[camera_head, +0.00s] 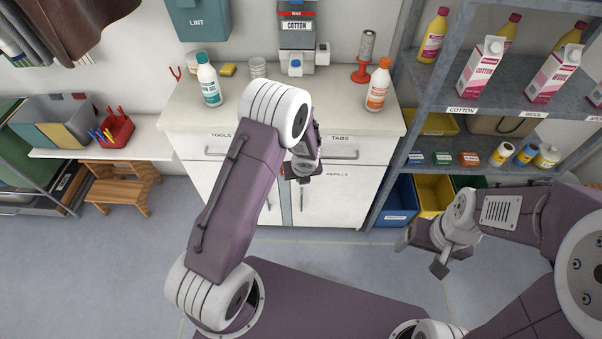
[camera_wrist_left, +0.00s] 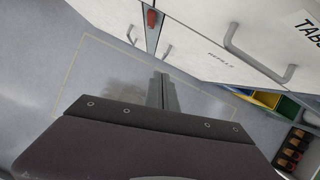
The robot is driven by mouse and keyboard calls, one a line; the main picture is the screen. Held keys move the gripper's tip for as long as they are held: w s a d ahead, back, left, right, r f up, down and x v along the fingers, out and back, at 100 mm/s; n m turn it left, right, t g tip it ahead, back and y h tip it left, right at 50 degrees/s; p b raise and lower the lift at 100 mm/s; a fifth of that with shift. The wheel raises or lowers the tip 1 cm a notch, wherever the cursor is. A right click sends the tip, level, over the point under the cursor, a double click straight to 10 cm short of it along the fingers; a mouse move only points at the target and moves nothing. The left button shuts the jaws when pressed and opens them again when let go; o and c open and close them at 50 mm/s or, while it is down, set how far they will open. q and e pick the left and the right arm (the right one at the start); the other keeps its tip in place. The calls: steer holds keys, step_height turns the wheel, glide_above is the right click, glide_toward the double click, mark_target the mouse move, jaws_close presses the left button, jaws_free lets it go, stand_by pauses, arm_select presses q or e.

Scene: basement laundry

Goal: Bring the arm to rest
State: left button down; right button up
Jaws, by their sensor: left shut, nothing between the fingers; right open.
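My left arm reaches forward in the head view, in front of the white cabinet (camera_head: 345,182). My left gripper (camera_head: 304,175) hangs before the cabinet doors, partly hidden by its own arm. In the left wrist view my left gripper (camera_wrist_left: 164,92) is shut, with its fingers together and nothing between them. My right gripper (camera_head: 421,254) is open and empty over the floor, in front of the shelf's lower bins. Its two fingers stand apart.
A grey shelf (camera_head: 468,98) with cartons stands at the right. A wooden stool (camera_head: 118,178) stands at the left. Cabinet handles (camera_wrist_left: 262,66) stick out near my left gripper. The floor (camera_head: 95,260) at left is clear.

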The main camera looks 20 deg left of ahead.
arm_select(q)
steer(key=s+a+r+n+t+p, duration=0.15)
steer(key=r+n, duration=0.25)
steer(key=r, duration=0.4)
steer(key=s+a+r+n+p, duration=0.1)
steer(key=a+r+n, duration=0.15)
steer(key=r, duration=0.55)
steer(key=s+d+n+g+h, duration=0.1)
steer(key=s+d+n+g, duration=0.1)
steer(key=s+n, duration=0.6)
steer(key=s+d+n+g+h, duration=0.1)
steer(key=s+d+n+g, duration=0.1)
steer(key=s+n, duration=0.7)
steer(key=n, duration=0.7)
steer(key=shift+s+f, duration=0.2)
steer(key=shift+s, duration=0.1)
